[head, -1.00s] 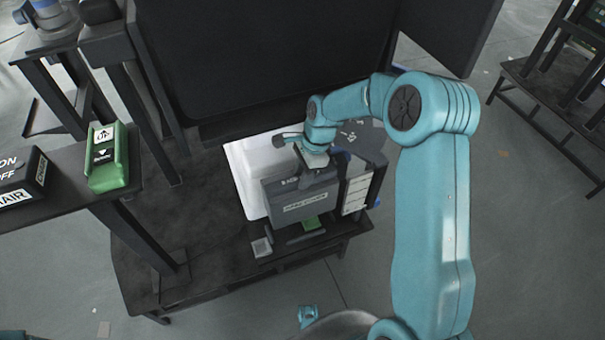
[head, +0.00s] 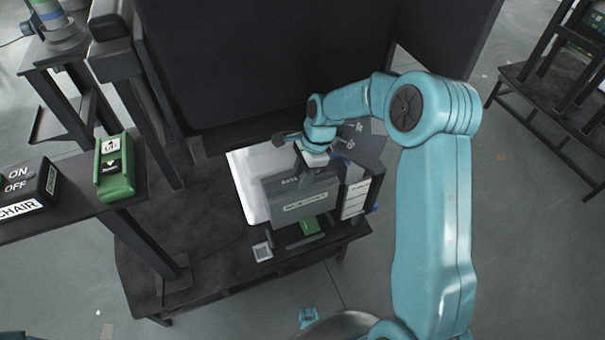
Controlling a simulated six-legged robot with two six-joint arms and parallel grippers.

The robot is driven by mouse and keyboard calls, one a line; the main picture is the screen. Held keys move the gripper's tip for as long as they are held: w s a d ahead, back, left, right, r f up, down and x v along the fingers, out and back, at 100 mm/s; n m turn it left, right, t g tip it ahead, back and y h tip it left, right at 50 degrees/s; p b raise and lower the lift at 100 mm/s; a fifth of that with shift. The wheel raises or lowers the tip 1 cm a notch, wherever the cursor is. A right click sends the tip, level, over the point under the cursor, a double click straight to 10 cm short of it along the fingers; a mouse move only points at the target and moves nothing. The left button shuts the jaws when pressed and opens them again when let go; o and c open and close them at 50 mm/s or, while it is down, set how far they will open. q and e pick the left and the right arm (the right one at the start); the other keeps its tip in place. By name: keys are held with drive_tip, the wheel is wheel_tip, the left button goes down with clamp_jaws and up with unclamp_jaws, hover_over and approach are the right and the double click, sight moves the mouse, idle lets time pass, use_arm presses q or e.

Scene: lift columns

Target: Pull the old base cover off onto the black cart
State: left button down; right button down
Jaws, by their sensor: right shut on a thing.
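A grey box-like cover (head: 301,203) with a pale label stands upright in the middle of the head view, on a low dark platform (head: 200,262). My right gripper (head: 312,158) reaches down to the cover's top edge and is shut on it. The fingertips are partly hidden by the wrist. I cannot tell whether the cover is clear of what lies under and behind it. The dark platform may be the black cart, but I cannot tell for sure. My left gripper is not in view.
A white sheet-like piece (head: 243,178) lies behind the cover. A green up/down control (head: 115,170) and a black ON/OFF chair box (head: 28,188) sit on a ledge at left. A large dark panel (head: 265,60) stands behind. A dark bench (head: 535,95) is at right.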

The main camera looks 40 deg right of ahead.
drive_tip(key=shift+r+p, duration=1.6)
drive_tip(key=shift+r, duration=0.55)
